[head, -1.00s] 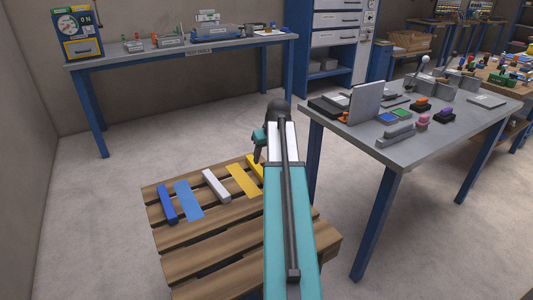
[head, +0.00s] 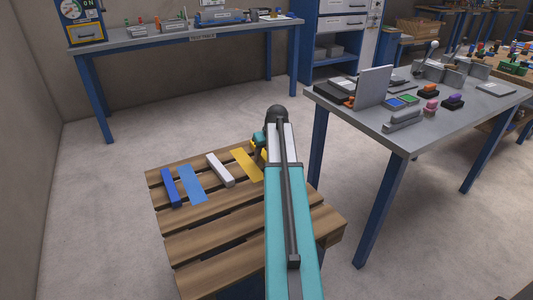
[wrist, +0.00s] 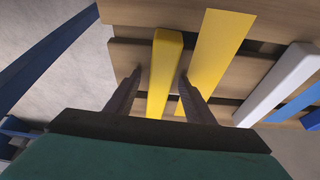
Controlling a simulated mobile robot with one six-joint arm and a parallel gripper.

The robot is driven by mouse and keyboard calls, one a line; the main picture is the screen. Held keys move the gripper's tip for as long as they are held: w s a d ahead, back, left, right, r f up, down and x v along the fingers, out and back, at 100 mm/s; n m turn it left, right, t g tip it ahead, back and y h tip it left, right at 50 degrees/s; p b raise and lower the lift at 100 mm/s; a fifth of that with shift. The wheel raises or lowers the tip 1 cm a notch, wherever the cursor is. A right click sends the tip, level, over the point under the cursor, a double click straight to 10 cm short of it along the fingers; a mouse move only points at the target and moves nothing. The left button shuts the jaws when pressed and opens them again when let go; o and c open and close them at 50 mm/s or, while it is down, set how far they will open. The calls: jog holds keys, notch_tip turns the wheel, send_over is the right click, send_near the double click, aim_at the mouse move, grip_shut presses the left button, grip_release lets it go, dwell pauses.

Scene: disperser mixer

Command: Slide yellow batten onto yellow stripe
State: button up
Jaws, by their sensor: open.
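The yellow batten (wrist: 164,70) lies on the wooden pallet (head: 190,250), beside the yellow stripe (wrist: 217,50). In the wrist view a gap of bare wood separates them, and the batten is left of the stripe. My gripper (wrist: 160,82) is open, with one finger on each side of the batten; I cannot tell whether either finger touches it. In the head view the stripe (head: 246,165) shows flat on the slats, while my arm hides most of the batten (head: 263,155) and of the gripper.
A white batten (head: 220,170), a blue stripe (head: 192,184) and a blue batten (head: 171,188) lie left of the yellow stripe in the head view. A grey table (head: 405,135) with several items stands at the right. A workbench (head: 190,38) stands behind, with clear floor between.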

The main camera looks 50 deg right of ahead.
jog(key=c, duration=1.2)
jog(key=shift+w+a+p, duration=0.25)
jog(key=shift+a+p, duration=0.05)
jog(key=shift+a, duration=0.95)
jog(key=shift+w+a+p, duration=0.3)
jog(key=shift+a+p, duration=0.05)
jog(key=shift+a, duration=0.85)
jog(key=shift+w+a+p, duration=0.25)
jog(key=shift+a+p, duration=0.05)
jog(key=shift+a, duration=0.95)
jog(key=o, duration=1.2)
jog(key=p+v, duration=0.2)
jog(key=v, duration=1.1)
jog(key=shift+s+r, duration=0.2)
jog(key=shift+r, duration=0.15)
